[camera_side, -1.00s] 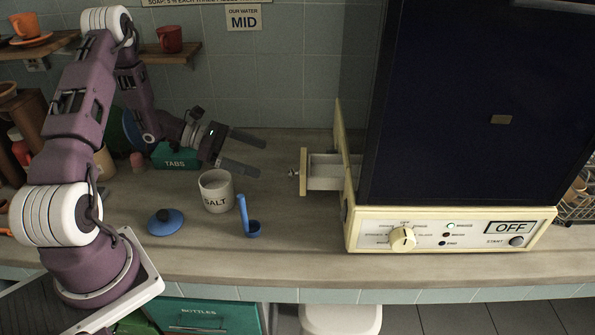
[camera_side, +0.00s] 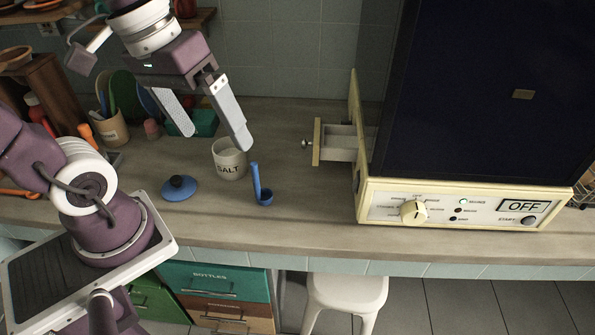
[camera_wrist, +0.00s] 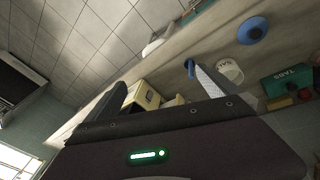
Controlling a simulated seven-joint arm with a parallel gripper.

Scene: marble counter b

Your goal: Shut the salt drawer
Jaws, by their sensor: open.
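The salt drawer (camera_side: 338,142) sticks out from the left side of the cream and dark blue machine (camera_side: 465,205). It has a cream front with a small knob (camera_side: 306,143) facing left. My gripper (camera_side: 212,140) is open and empty, fingers pointing down, above and behind the white SALT pot (camera_side: 229,165), well left of the drawer. In the wrist view, the open fingers (camera_wrist: 165,88) frame the cream machine (camera_wrist: 150,98) partly hidden behind my gripper body; I cannot make out the drawer clearly there.
A blue ladle (camera_side: 260,190) and a blue lid (camera_side: 179,187) lie near the pot. A green TABS box (camera_side: 205,123) stands behind my gripper. The counter between the pot and the drawer is clear. A white stool (camera_side: 345,292) stands in front below.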

